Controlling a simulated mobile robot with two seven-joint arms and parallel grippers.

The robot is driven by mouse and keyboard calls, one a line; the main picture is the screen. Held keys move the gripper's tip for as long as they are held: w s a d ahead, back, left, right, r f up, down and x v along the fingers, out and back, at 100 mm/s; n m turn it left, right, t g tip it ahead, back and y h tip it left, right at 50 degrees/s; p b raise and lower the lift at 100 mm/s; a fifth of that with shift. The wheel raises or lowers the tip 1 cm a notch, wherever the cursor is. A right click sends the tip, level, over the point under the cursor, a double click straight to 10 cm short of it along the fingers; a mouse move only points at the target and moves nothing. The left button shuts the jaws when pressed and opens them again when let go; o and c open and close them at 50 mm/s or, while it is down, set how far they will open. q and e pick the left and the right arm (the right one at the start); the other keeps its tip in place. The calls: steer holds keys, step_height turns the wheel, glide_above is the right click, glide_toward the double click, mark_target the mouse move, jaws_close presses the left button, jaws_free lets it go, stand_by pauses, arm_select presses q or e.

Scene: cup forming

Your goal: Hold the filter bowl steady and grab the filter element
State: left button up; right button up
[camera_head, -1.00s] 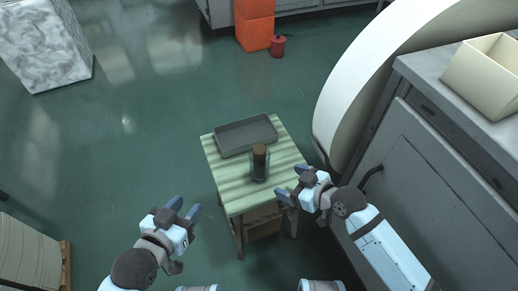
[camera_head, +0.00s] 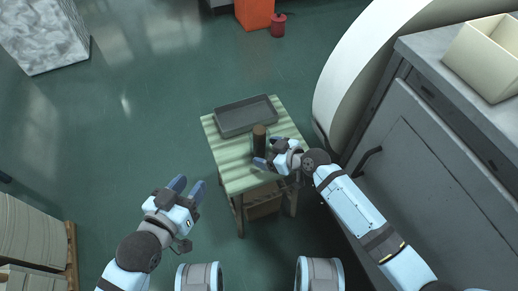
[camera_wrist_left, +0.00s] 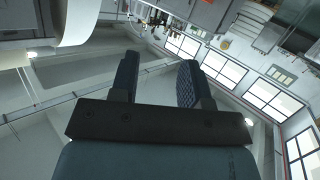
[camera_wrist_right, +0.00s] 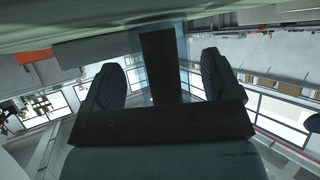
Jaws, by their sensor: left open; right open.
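The filter bowl (camera_head: 267,144), a clear cup, stands upright on the small green striped table. The dark filter element (camera_head: 259,139) with a brown top stands upright in it. In the right wrist view the dark element (camera_wrist_right: 160,65) shows between my right fingers, inside the clear bowl wall (camera_wrist_right: 188,75). My right gripper (camera_head: 268,154) is open, with its fingers to either side of the bowl; I cannot tell whether they touch it. My left gripper (camera_head: 188,186) is open and empty, left of the table over the floor. In the left wrist view its fingers (camera_wrist_left: 157,82) are apart.
A grey tray (camera_head: 246,116) lies on the back of the table (camera_head: 232,175). A grey cabinet (camera_head: 420,150) and a large white curved body (camera_head: 350,75) stand at the right.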

steer(key=shift+b+x, duration=0.3)
steer(key=shift+x, duration=0.6)
arm_select(q)
steer(key=shift+w+d+r+t+h, duration=0.15)
steer(key=shift+d+r+t+h, duration=0.15)
steer(key=shift+r, duration=0.3)
steer(key=shift+w+d+r+t+h, duration=0.15)
steer(key=shift+d+r+t+h, duration=0.15)
steer(key=shift+r, duration=0.3)
arm_select(e)
steer(key=shift+w+a+f, duration=0.1)
steer(key=shift+w+a, duration=0.05)
steer(key=shift+a, duration=0.1)
arm_select(q)
steer(key=shift+a, duration=0.1)
arm_select(e)
steer(key=c, duration=0.6)
